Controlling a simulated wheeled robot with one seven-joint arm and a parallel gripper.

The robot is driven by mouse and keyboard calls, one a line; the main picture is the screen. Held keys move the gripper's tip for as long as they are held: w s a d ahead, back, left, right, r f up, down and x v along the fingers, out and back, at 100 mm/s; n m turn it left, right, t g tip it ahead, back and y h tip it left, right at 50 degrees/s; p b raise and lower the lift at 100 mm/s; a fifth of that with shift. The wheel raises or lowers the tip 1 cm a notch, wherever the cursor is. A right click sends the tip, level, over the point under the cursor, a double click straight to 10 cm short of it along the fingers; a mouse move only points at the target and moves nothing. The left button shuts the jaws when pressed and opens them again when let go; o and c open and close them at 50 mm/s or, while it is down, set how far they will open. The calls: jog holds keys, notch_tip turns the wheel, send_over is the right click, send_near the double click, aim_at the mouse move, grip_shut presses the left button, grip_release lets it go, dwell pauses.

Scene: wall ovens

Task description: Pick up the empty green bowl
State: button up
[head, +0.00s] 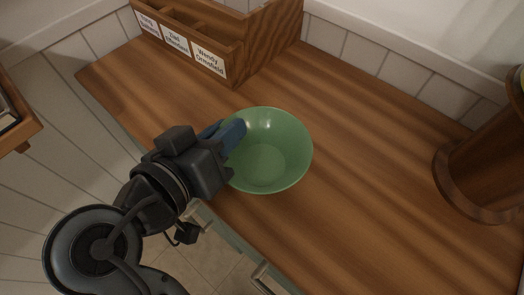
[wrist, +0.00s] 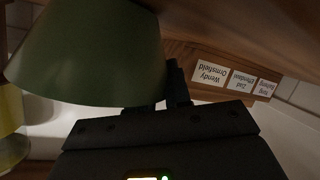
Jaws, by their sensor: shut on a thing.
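The empty green bowl (head: 268,165) is upright at the wooden counter's front edge in the head view. My gripper (head: 232,138) is at its left rim, shut on the bowl's wall. In the wrist view the bowl's green outer side (wrist: 95,50) fills the upper left, with my dark gripper fingers (wrist: 165,95) at its edge. Part of the rim is hidden behind the gripper. I cannot tell whether the bowl touches the counter.
A wooden box with name labels (head: 210,61) stands at the back left of the counter (head: 370,150). A round wooden object (head: 480,175) stands at the right. The counter between the bowl and that object is clear. A tiled wall runs along the back.

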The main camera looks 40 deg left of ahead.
grip_shut()
